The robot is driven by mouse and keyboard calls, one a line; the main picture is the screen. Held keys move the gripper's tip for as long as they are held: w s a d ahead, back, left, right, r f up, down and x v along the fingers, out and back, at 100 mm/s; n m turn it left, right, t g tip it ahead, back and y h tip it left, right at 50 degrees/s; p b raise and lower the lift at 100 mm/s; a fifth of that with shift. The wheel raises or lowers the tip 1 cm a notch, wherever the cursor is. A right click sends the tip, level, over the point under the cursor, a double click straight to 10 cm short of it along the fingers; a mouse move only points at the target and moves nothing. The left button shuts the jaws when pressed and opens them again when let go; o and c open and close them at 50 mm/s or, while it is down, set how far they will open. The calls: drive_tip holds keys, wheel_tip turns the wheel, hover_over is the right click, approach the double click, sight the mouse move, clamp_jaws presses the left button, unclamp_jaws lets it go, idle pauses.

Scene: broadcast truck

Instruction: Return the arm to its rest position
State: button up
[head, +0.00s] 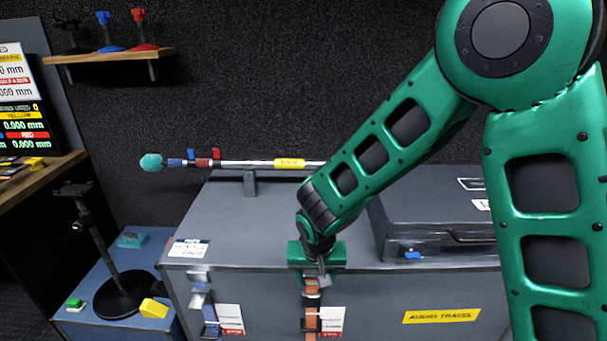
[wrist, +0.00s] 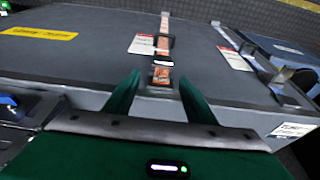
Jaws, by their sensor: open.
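My green arm reaches from the right of the head view down to the front edge of the grey case (head: 230,225). My gripper (head: 318,277) is at that edge, in front of the orange strap (head: 311,312). In the wrist view my gripper (wrist: 158,88) has two green fingers spread apart, with nothing held between them. The orange strap (wrist: 163,58) with its dark buckle shows just beyond the fingertips. I cannot tell whether the fingers touch it.
A black case (head: 440,215) sits on the grey case, close right of my forearm. A boom pole (head: 260,163) lies behind. A black stand (head: 115,295) is on the blue box at left. A shelf (head: 110,56) holds small clamps.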

drive_tip(key=s+d+r+m+g, duration=0.15)
drive_tip(key=d+r, duration=0.25)
drive_tip(key=d, duration=0.4)
drive_tip(key=s+d+r+m+h, duration=0.15)
drive_tip(key=d+r, duration=0.25)
drive_tip(key=d, duration=0.5)
drive_tip(key=s+d+r, duration=0.2)
drive_tip(key=d+r, duration=0.2)
drive_tip(key=d, duration=0.4)
drive_tip(key=s+d+r+m, duration=0.1)
drive_tip(key=s+d, duration=0.3)
drive_tip(key=s, duration=0.3)
drive_tip(key=s+d+r+m+g+y, duration=0.1)
drive_tip(key=s+d+r, duration=0.1)
drive_tip(key=s+d, duration=0.2)
drive_tip(key=s+d+r+m+y, duration=0.1)
drive_tip(key=s+d, duration=0.3)
drive_tip(key=s, duration=0.6)
drive_tip(key=shift+s+r+g, duration=0.15)
drive_tip(key=shift+r+g, duration=0.2)
drive_tip(key=shift+r, duration=0.3)
drive_tip(key=shift+w+f, duration=0.25)
drive_tip(key=shift+w, duration=0.4)
drive_tip(key=shift+a, duration=0.15)
